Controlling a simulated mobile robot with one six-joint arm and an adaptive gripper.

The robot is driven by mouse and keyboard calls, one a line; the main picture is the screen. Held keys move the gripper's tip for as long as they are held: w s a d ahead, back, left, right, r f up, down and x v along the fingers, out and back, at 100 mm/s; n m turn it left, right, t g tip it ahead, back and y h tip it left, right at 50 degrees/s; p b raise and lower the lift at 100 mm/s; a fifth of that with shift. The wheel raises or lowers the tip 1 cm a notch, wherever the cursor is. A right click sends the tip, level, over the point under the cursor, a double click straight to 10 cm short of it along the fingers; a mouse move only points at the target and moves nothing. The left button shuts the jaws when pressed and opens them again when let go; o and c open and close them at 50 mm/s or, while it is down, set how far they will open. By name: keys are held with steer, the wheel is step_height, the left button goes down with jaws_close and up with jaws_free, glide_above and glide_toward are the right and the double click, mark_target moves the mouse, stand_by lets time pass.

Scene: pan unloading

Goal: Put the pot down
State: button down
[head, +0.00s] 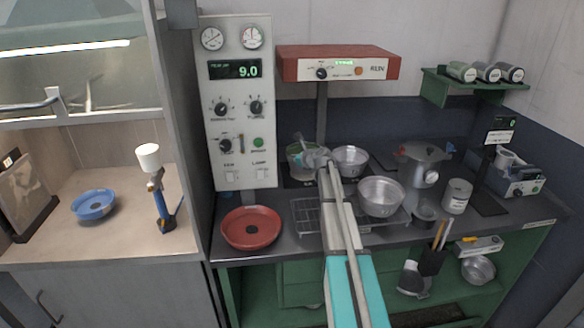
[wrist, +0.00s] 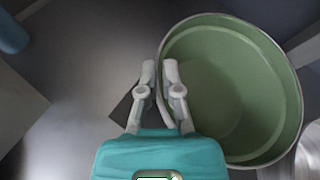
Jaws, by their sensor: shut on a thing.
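The pot (wrist: 235,95) is round with a green inside and a thin pale rim, and fills the right half of the wrist view. It also shows in the head view (head: 296,152), small and partly behind my gripper. My gripper (wrist: 158,72) is shut on the pot's near-left rim, with one finger on each side of the wall. In the head view my gripper (head: 316,157) is at the far part of the counter, below the red-topped unit. The pot looks empty and roughly upright. I cannot tell whether its base touches the surface below.
A metal bowl (head: 351,161) stands right of the pot, and another (head: 381,198) nearer. A wire rack (head: 306,216) and red pan (head: 251,229) lie in front. A metal cooker (head: 422,168) and can (head: 457,196) stand right. The red-topped unit (head: 338,64) overhangs behind.

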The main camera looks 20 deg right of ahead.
steer(key=shift+f+b, duration=1.15)
steer(key=shift+f, duration=0.25)
steer(key=shift+f, duration=0.1)
steer(key=c, duration=0.8)
jaws_free()
steer(key=shift+r, duration=0.2)
steer(key=p+v, duration=0.4)
steer(key=v, duration=0.8)
steer(key=shift+p, duration=0.4)
steer(key=shift+f, duration=0.1)
